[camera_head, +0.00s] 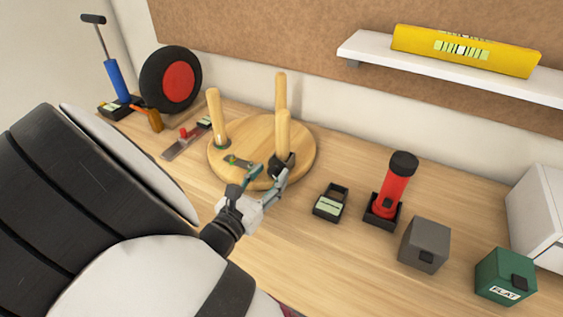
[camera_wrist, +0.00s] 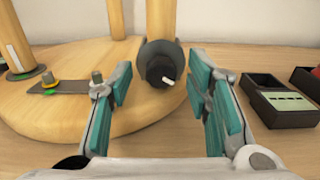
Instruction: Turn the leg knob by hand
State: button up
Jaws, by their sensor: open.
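A round wooden stool top (camera_head: 225,163) lies on the bench with three wooden legs pointing up. The black leg knob (camera_wrist: 161,66), with a white mark on its face, sits at the base of the nearest leg (camera_head: 283,132); it also shows in the head view (camera_head: 284,163). My gripper (camera_wrist: 163,92) is open with teal-padded fingers, one to each side of the knob's line and nearer the camera. The knob shows between the fingers, and they look apart from it. A metal strip with bolts (camera_wrist: 70,87) lies on the stool top to the left.
A small dark tray with a green label (camera_head: 330,203) stands right of the stool. Farther right are a red flashlight (camera_head: 392,190) in a holder, a grey box (camera_head: 424,245) and a green box (camera_head: 505,276). A wheel (camera_head: 171,79) stands behind left.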

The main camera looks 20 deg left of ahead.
jog(key=shift+w, duration=0.45)
jog(key=shift+d, duration=0.1)
grip_shut()
jog(key=shift+r+n+p, duration=0.15)
jog(key=shift+n+p, duration=0.75)
jog(key=n+p, duration=0.1)
jog(key=n, duration=0.2)
jog(key=shift+p, duration=0.3)
grip_release()
jog(key=shift+f, duration=0.2)
